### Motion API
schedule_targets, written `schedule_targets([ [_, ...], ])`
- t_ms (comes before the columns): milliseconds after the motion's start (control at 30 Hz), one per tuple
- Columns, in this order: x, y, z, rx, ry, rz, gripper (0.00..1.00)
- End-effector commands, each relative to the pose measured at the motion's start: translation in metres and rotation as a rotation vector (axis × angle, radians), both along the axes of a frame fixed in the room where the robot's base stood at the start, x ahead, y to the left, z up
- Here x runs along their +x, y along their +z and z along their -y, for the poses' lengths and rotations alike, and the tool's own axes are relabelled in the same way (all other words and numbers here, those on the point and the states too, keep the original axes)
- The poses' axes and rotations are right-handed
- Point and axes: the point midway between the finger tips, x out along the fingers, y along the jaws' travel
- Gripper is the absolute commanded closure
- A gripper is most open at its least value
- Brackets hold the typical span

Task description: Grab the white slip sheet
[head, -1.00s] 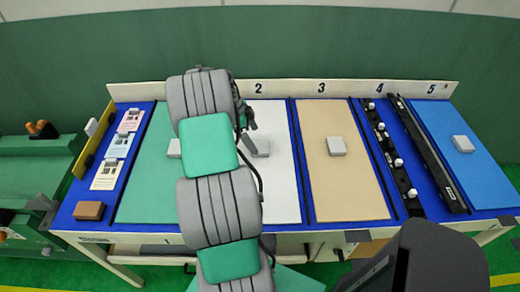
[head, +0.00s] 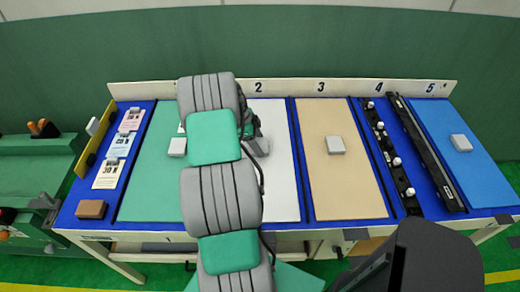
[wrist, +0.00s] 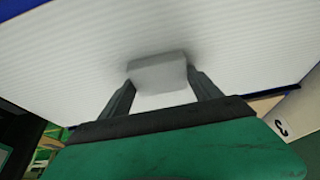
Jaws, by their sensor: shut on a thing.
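The white slip sheet (head: 282,185) lies in bay 2 of the blue table, partly hidden by my arm. A small grey block (head: 262,146) sits on its face, and the sheet's ribbed white surface (wrist: 80,65) fills much of the wrist view. My gripper (wrist: 160,85) is shut on the grey block (wrist: 158,73), with one dark finger at each side. In the head view, my gripper is mostly hidden behind my arm. I cannot tell whether the sheet is lifted off the table.
A green sheet (head: 150,190) lies to the left, a tan sheet (head: 345,185) to the right, and a blue sheet (head: 465,165) at the far right. Each bears a grey block. A black rail (head: 430,155) with a knobbed strip (head: 390,150) stands between tan and blue.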

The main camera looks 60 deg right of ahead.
Motion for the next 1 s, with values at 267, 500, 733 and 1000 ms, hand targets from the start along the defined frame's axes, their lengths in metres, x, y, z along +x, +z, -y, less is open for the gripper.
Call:
schedule_targets([
  [267, 0.0, 0.0, 0.0, 0.0, 0.0, 0.0, 0.63],
  [500, 0.0, 0.001, 0.0, -0.001, 0.0, 0.0, 0.79],
  [733, 0.0, 0.003, 0.001, -0.002, 0.001, 0.001, 0.79],
  [1000, 0.004, 0.038, -0.005, -0.004, 0.002, 0.003, 0.79],
])
